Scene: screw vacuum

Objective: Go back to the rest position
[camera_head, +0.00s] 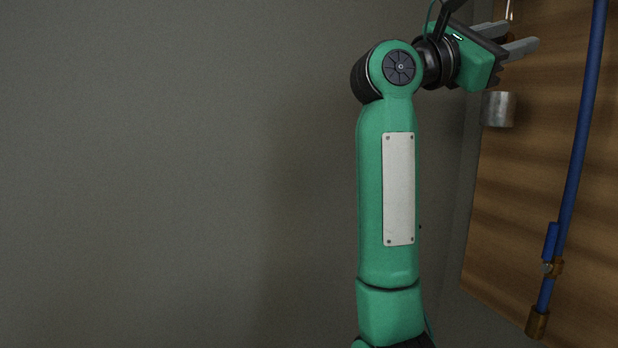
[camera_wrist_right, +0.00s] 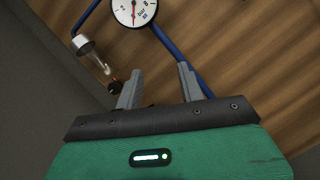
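My right gripper (camera_head: 518,38) is at the top right of the head view, in front of a wooden panel (camera_head: 530,190). Its two grey fingers point right and are apart, with nothing between them. The right wrist view also shows the open fingers (camera_wrist_right: 160,88) against the panel. My green right arm rises through the middle of the head view. My left gripper is not in view.
A blue hose (camera_head: 580,130) with brass fittings (camera_head: 537,322) runs down the panel. A metal cylinder (camera_head: 498,109) is just below the gripper. A round gauge (camera_wrist_right: 134,10) shows in the right wrist view. A grey wall (camera_head: 170,170) fills the left.

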